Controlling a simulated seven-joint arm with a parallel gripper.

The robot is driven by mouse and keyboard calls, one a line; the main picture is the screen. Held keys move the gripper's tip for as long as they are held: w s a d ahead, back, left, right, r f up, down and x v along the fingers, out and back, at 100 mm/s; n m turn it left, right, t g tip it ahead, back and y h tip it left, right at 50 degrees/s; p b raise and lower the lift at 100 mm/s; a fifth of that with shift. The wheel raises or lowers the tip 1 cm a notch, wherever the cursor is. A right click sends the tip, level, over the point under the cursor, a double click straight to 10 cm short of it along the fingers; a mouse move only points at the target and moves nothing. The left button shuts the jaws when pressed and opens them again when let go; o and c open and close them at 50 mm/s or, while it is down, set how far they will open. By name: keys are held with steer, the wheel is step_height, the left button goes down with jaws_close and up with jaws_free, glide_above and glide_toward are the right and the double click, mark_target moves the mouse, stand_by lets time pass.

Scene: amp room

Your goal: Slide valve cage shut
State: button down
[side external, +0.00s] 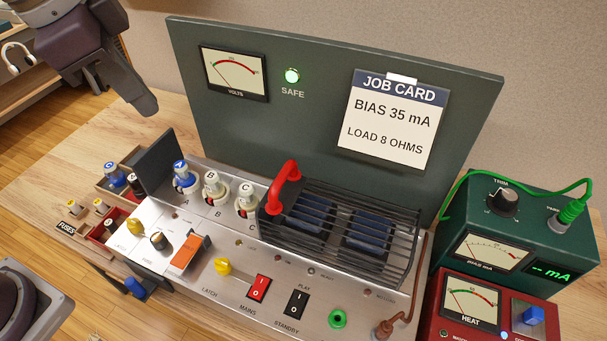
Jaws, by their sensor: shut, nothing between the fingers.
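The valve cage (405,238) is a set of dark bars over the right part of the metal amp deck, above two dark blue blocks. Its red handle (284,185) stands up at its left end. Three valve positions marked A, B and C lie uncovered left of the cage. Valve A (182,177) has a blue top; valve B (213,187) and valve C (245,199) have white tops. A dark upright plate (155,160) stands left of A. My gripper (148,106) is shut and empty, up at the left, apart from the cage and handle.
Behind the deck stands a green panel with a volts meter (235,74), a lit green SAFE lamp (292,75) and a job card (395,120). Green (520,225) and red (500,310) instrument boxes stand right. Yellow latch knobs and switches line the front; small trays sit left.

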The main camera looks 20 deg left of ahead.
steer(key=w+d+f+m+g+h, duration=0.2)
steer(key=w+d+f+m, duration=0.35)
steer(key=w+d, duration=0.3)
steer(key=m+g, duration=0.1)
steer(key=m, duration=0.3)
glide_above(311, 197)
steer(key=shift+h, duration=0.4)
step_height(311, 197, down, 14)
steer(key=shift+r, duration=0.25)
steer(key=a, duration=0.2)
steer(key=shift+a+f, duration=0.15)
steer(key=shift+a, duration=0.65)
